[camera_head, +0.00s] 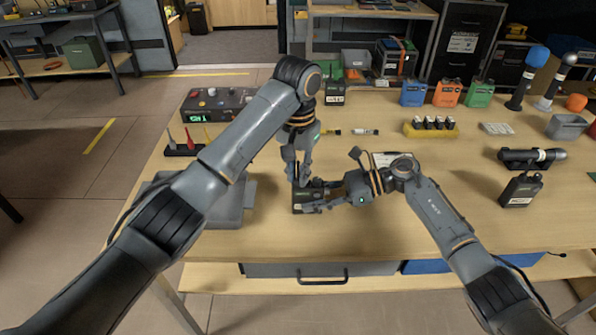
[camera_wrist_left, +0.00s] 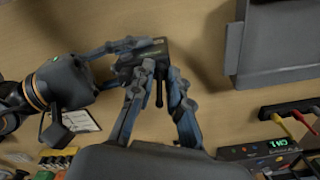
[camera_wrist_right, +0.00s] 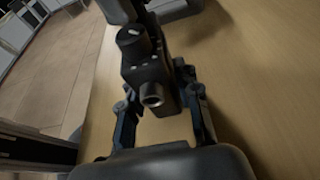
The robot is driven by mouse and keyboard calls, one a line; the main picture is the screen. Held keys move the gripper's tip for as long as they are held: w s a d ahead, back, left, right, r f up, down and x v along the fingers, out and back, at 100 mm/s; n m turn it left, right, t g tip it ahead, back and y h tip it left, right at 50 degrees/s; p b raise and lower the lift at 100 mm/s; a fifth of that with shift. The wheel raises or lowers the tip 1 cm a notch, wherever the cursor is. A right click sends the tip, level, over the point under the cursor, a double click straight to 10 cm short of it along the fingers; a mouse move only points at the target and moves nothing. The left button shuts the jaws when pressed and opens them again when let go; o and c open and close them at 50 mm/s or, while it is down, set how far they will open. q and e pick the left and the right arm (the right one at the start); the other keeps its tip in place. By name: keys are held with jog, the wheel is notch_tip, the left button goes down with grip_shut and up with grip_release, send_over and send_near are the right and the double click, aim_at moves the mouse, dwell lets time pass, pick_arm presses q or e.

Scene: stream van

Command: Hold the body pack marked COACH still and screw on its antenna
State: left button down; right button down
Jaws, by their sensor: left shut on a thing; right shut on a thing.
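A dark body pack (camera_head: 306,205) lies at the table's front edge; its label is too small to read. My right gripper (camera_head: 325,200) is shut on it from the right. The pack also shows in the left wrist view (camera_wrist_left: 143,65) and between the fingers in the right wrist view (camera_wrist_right: 150,72), where a silver round fitting faces the camera. My left gripper (camera_head: 300,180) comes down from above and is shut on the thin dark antenna (camera_wrist_left: 159,92), which meets the pack's edge. Whether its thread is seated cannot be seen.
Another dark body pack (camera_head: 520,190) stands at the right, near a dark handheld device (camera_head: 532,158). Blue (camera_head: 413,94), orange (camera_head: 447,94) and green (camera_head: 479,95) packs stand at the back. A yellow battery holder (camera_head: 431,130) is mid-table. A grey case (camera_head: 228,205) is left of the grippers.

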pick_arm(q)
jog(key=shift+m, duration=0.3)
jog(key=m, duration=0.3)
jog(key=shift+m, duration=0.3)
jog(key=shift+a, duration=0.1)
jog(key=shift+m, duration=1.2)
jog(key=m, duration=0.5)
jog(key=shift+w, duration=0.1)
jog(key=c, duration=1.2)
grip_release()
